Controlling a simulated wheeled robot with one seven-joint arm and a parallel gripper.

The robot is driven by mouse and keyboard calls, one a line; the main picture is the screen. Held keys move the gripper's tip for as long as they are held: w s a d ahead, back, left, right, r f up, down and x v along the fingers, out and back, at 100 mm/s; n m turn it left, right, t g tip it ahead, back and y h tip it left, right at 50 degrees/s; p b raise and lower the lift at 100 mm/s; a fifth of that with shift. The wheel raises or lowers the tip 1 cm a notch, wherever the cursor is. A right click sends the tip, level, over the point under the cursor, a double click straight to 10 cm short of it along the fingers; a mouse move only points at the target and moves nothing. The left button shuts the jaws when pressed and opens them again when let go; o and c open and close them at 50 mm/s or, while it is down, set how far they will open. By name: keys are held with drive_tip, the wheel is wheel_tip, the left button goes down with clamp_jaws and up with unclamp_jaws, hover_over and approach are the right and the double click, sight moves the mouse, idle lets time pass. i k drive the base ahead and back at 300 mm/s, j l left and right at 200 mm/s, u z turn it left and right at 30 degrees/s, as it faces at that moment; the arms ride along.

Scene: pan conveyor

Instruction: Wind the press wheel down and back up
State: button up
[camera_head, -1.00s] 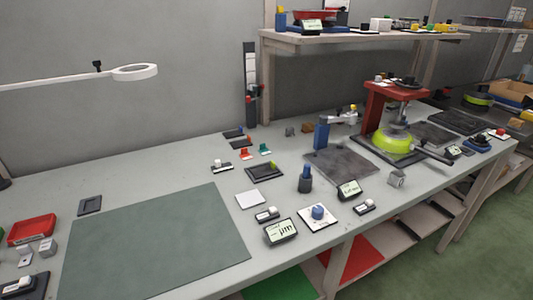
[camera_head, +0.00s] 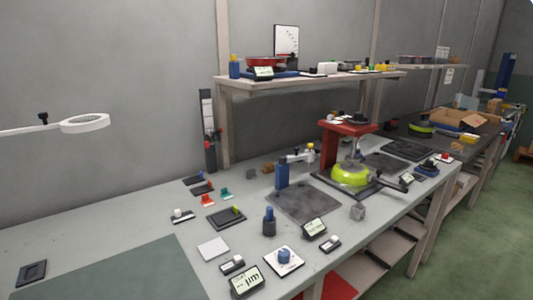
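The red press (camera_head: 330,147) stands toward the right end of the grey bench. A dark wheel-like part (camera_head: 366,117) sits on top of its head; its details are too small to tell. A lime-green pan (camera_head: 350,175) with a dark handle lies on the press's dark base plate (camera_head: 377,194), under the head. Whether the press touches the pan cannot be told. My gripper and arm are not in view.
A blue post with an arm (camera_head: 282,175) stands on a dark plate left of the press. Gauges with displays (camera_head: 247,281) and small parts crowd the bench front. A shelf (camera_head: 300,78) hangs over the back. Green floor (camera_head: 460,240) is free at right.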

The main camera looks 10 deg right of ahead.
sight(358, 118)
drive_tip(key=i+j+z, duration=0.1)
drive_tip(key=j+z, duration=0.65)
drive_tip(key=i+l, duration=0.25)
drive_tip(key=i, duration=0.15)
drive_tip(key=i+l, duration=0.25)
drive_tip(key=i, duration=0.15)
drive_tip(key=i+l+z, duration=0.1)
drive_tip(key=i+l, duration=0.15)
drive_tip(key=i, duration=0.15)
drive_tip(key=i+l, duration=0.2)
drive_tip(key=i, duration=0.25)
